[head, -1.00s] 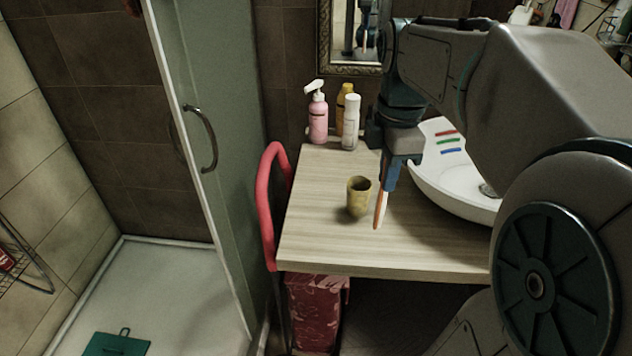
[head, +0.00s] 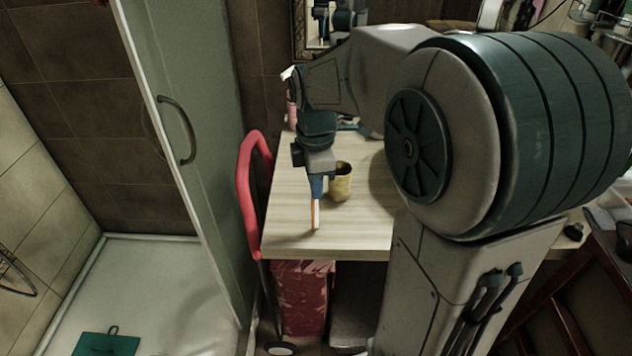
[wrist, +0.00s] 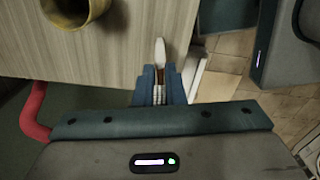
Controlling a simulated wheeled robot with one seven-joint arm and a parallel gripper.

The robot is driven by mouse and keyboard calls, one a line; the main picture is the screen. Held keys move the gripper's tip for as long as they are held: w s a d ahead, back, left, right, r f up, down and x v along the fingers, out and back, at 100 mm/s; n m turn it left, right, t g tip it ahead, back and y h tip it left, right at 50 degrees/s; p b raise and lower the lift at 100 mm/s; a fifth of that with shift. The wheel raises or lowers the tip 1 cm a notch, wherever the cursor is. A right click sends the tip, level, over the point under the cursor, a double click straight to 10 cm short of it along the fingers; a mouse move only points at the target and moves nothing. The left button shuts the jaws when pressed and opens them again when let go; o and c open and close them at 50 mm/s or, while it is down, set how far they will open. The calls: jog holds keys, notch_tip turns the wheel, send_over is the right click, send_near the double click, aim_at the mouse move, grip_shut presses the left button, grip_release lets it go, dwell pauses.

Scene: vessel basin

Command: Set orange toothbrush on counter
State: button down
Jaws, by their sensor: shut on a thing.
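The orange toothbrush (head: 315,216) is held in my gripper (head: 316,192), whose fingers are shut on it. It hangs roughly upright below the fingers, over the front part of the wooden counter (head: 285,215). In the wrist view the toothbrush (wrist: 160,52) sticks out from between the blue fingertips (wrist: 160,82), over the counter near its edge. I cannot tell whether its lower end touches the counter. A yellow-olive cup (head: 341,184) stands on the counter just right of my gripper; it also shows at the top left of the wrist view (wrist: 72,12).
A red curved rail (head: 245,190) stands along the counter's left side, beside the glass shower door (head: 190,130). A red patterned bin (head: 298,300) is under the counter. My arm hides the basin and most bottles. Bare counter lies left of my gripper.

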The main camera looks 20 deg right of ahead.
jog(key=shift+f, duration=0.2)
jog(key=c, duration=1.5)
grip_release()
jog(key=shift+r, duration=0.1)
jog(key=shift+r, duration=0.1)
